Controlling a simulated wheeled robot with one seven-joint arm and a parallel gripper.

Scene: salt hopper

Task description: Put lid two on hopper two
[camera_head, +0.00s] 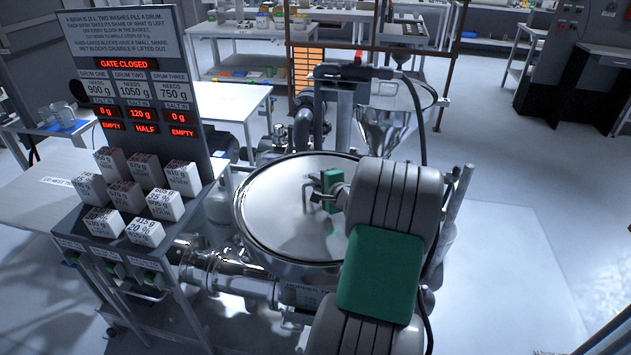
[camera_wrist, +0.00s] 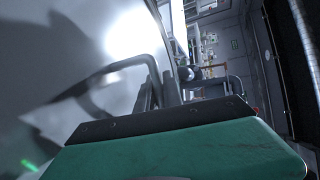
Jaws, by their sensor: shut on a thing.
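Lid two (camera_head: 275,215) is a large round shiny metal disc with a dark rim in the head view. It lies over the mouth of hopper two (camera_head: 300,293), whose label is partly hidden by my arm. I cannot tell whether the lid rests on the hopper's rim or hangs just above it. My gripper (camera_head: 318,192) is at the lid's middle, shut on its bent bar handle. In the wrist view the lid (camera_wrist: 60,60) fills the left side, with its handle (camera_wrist: 125,65) rising beside my gripper (camera_wrist: 160,92).
An open steel hopper (camera_head: 385,125) stands behind. At left a sign panel (camera_head: 135,75) rises over a stand with several white and grey salt blocks (camera_head: 125,195). Pipes and a pump (camera_head: 265,145) crowd the hopper's left and back. The floor at right (camera_head: 510,240) is clear.

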